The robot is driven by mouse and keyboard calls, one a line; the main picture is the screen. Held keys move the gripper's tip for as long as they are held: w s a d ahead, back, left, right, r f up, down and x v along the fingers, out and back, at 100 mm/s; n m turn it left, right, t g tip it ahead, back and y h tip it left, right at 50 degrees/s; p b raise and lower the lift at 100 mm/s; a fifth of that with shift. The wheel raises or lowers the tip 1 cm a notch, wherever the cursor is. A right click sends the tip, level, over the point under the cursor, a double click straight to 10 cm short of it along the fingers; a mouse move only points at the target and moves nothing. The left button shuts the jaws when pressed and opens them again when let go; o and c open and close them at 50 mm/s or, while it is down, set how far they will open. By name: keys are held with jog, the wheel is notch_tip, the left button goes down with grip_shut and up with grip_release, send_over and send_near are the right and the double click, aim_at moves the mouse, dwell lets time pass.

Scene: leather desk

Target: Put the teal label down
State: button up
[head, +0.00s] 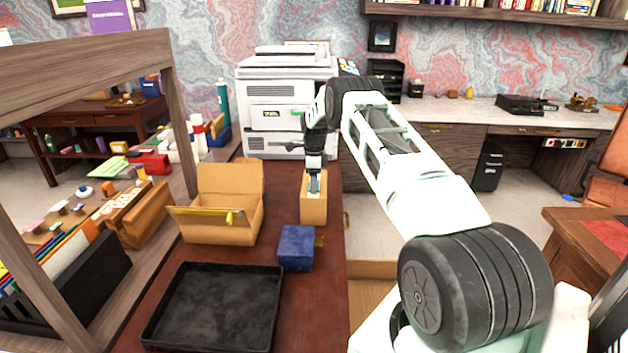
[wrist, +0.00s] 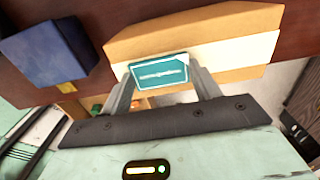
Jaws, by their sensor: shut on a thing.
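The teal label (wrist: 160,71) is a small flat card with a white marking and a pale corner, held between the fingertips in the wrist view. My gripper (wrist: 163,84) is shut on it. In the head view my gripper (head: 314,176) points down at the top of a tan cardboard box (head: 313,212), with a bit of teal between the fingers. The box also shows in the wrist view (wrist: 215,29), with a cream strip along it, right behind the label. I cannot tell whether the label touches the box.
An open cardboard box (head: 222,215) with a yellow item on its edge stands left of the tan box. A blue box (head: 297,247) is in front. A black tray (head: 172,335) lies nearest on the dark red desk (head: 334,250). A printer (head: 275,95) stands behind.

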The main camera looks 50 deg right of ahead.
jog(key=shift+f, duration=0.25)
jog(key=shift+f, duration=0.1)
